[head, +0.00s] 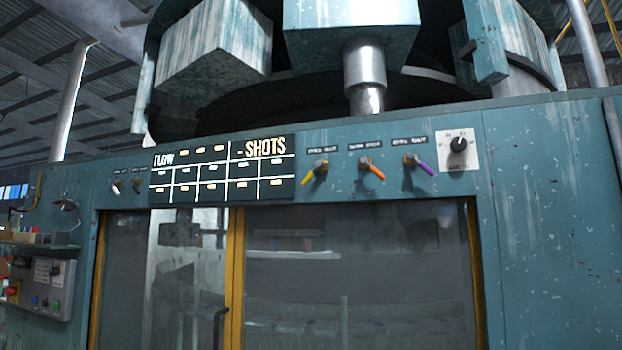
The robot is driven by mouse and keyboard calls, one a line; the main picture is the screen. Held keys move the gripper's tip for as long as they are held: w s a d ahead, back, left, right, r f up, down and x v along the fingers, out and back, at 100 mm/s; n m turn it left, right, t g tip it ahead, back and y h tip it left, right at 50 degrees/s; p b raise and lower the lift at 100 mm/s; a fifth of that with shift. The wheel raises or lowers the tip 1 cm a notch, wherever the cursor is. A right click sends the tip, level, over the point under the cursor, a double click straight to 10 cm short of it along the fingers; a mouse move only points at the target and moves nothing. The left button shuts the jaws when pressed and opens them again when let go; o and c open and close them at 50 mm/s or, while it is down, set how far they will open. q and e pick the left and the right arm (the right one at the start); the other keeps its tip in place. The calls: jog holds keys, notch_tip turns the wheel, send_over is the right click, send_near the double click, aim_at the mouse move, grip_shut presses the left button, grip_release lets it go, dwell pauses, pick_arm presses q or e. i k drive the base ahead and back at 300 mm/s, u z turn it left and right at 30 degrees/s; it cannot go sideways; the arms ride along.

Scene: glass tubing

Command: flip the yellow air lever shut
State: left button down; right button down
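The yellow lever (309,177) sits on the teal machine panel, below a small dark label too blurred to read. Its handle slants down and to the left from a metal valve body. To its right are an orange lever (374,171) and a purple lever (424,167), both slanting down and to the right. Neither of my grippers is in the head view, so their state and distance from the lever are hidden.
A dial (458,145) on a white plate is right of the levers. A dark board (222,170) reading "SHOTS" is left. Below are glass doors (360,270) in yellow frames. A control box (40,286) with buttons is at lower left.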

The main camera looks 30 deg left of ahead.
aim_at(319, 165)
jog(key=z, duration=0.55)
jog(key=k, duration=0.65)
jog(key=z, duration=0.8)
jog(key=i, duration=0.7)
jog(key=u, duration=0.7)
jog(key=i, duration=0.8)
jog(key=u, duration=0.9)
